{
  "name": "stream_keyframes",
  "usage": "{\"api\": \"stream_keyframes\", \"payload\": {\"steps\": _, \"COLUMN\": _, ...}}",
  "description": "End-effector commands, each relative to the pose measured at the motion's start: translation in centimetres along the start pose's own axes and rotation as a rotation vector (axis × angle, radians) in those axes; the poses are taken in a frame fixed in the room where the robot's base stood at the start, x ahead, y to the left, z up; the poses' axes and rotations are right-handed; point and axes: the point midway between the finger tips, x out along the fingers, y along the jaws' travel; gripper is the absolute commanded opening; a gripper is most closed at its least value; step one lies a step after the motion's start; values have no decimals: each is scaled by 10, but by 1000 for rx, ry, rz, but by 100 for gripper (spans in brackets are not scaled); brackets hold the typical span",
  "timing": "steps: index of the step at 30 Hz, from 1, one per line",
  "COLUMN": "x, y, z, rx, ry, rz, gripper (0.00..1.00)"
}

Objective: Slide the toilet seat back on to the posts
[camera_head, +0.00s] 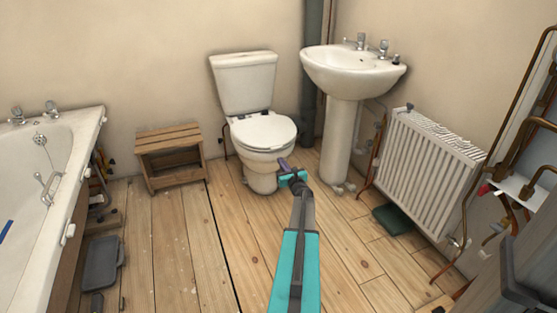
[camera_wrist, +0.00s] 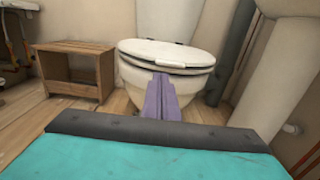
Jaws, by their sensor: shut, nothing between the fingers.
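The white toilet seat (camera_head: 264,132) lies closed, lid down, on the bowl of the white toilet (camera_head: 262,172) at the back middle. Small dark fittings show at the rear edge of the seat, but I cannot tell whether it sits on the posts. My gripper (camera_head: 284,165) is in front of the bowl, its purple fingers together and empty. In the wrist view the seat (camera_wrist: 167,54) shows its front edge toward me, and the shut fingers (camera_wrist: 161,92) point at the bowl just below that edge. I cannot tell whether they touch it.
A wooden step stool (camera_head: 169,155) stands left of the toilet, with a bathtub (camera_head: 45,165) further left. A pedestal basin (camera_head: 350,75) and a white radiator (camera_head: 425,165) are on the right. The plank floor (camera_head: 180,240) in front is mostly clear.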

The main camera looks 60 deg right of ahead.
Motion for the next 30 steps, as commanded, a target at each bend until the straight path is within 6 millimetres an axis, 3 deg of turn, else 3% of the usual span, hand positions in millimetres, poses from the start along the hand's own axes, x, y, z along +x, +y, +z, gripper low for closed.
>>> {"api": "stream_keyframes", "payload": {"steps": 6, "x": -28, "y": 2, "z": 1, "rx": 0, "ry": 1, "rz": 1, "gripper": 0}}
{"api": "stream_keyframes", "payload": {"steps": 15, "x": -54, "y": 2, "z": 1, "rx": 0, "ry": 0, "rz": 2, "gripper": 0}}
{"api": "stream_keyframes", "payload": {"steps": 30, "x": -58, "y": 3, "z": 0, "rx": -1, "ry": 0, "rz": 4, "gripper": 0}}
